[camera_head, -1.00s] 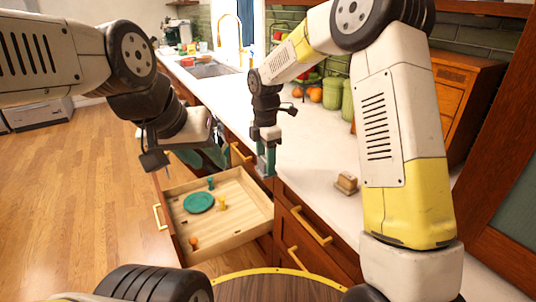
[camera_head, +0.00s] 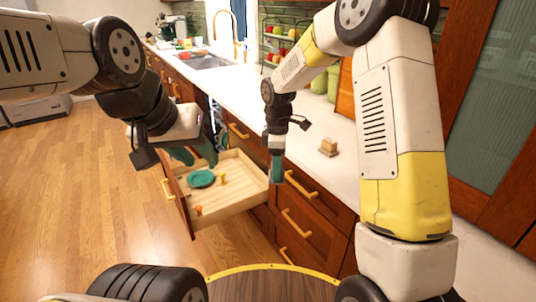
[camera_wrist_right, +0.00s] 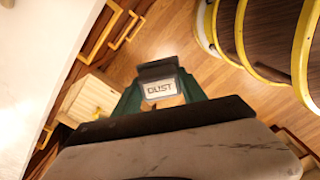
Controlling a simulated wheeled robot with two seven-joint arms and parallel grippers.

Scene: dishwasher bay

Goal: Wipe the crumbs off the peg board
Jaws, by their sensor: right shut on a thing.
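I cannot make out a separate peg board or any crumbs. My right gripper (camera_head: 277,172) points down beside the counter front, right of the drawer. In the right wrist view its teal fingers are shut on a block labelled DUST (camera_wrist_right: 160,89). My left gripper (camera_head: 196,155) hangs over the drawer's far left side, its teal fingers apart and empty; it hides part of the drawer.
A white counter (camera_head: 309,125) runs along the cabinets. A small brown block (camera_head: 328,147) sits on it near the edge. Closed drawers with yellow handles (camera_head: 297,223) lie below. A sink (camera_head: 205,62) and a fruit rack (camera_head: 277,45) stand further back. Wooden floor (camera_head: 90,190) is clear at left.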

